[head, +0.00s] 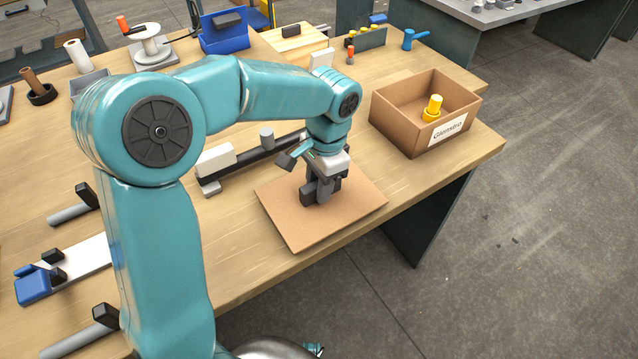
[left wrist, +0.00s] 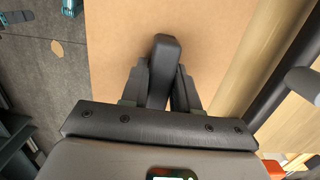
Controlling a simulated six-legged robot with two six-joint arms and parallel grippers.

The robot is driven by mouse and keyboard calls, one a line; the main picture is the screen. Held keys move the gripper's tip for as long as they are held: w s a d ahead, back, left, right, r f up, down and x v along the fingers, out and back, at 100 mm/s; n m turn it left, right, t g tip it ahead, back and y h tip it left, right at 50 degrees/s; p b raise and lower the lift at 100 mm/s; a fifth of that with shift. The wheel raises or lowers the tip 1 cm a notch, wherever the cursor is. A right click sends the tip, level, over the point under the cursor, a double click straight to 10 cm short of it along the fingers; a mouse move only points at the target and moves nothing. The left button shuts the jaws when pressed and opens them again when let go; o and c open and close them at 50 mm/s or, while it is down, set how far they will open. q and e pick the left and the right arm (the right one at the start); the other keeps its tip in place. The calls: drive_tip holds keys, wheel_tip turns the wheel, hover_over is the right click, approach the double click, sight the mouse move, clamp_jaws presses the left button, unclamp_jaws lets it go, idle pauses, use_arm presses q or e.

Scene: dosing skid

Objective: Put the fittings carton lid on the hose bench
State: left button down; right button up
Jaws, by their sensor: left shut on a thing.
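The carton lid (head: 279,208) is a flat, square brown cardboard panel. It is over the front edge of the wooden bench (head: 240,270); I cannot tell whether it touches the top. My left gripper (head: 321,190) points down at the lid's middle and is shut on its dark handle (left wrist: 164,62). The lid also fills the middle of the left wrist view (left wrist: 120,45). The open carton (head: 403,128) stands to the right on the bench, its label partly readable, with a yellow fitting (head: 433,108) inside. My right gripper is not in view.
A dark bar with a white block (head: 215,160) lies behind the lid. A blue bin (head: 224,38), a wooden box (head: 296,44) and a spool (head: 150,45) stand at the back. Bare wood shows along the front edge; the grey floor (head: 540,220) lies beyond.

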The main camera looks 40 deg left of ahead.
use_arm(q)
drive_tip(key=c, duration=0.8)
unclamp_jaws()
drive_tip(key=shift+f, duration=0.15)
drive_tip(key=shift+c, duration=0.2)
drive_tip(key=shift+r, duration=0.35)
wheel_tip(320, 180, up, 12)
drive_tip(key=w+p, duration=0.1)
drive_tip(key=p, duration=0.1)
drive_tip(key=shift+d+f, duration=0.15)
drive_tip(key=shift+d, duration=0.15)
drive_tip(key=shift+w, duration=0.1)
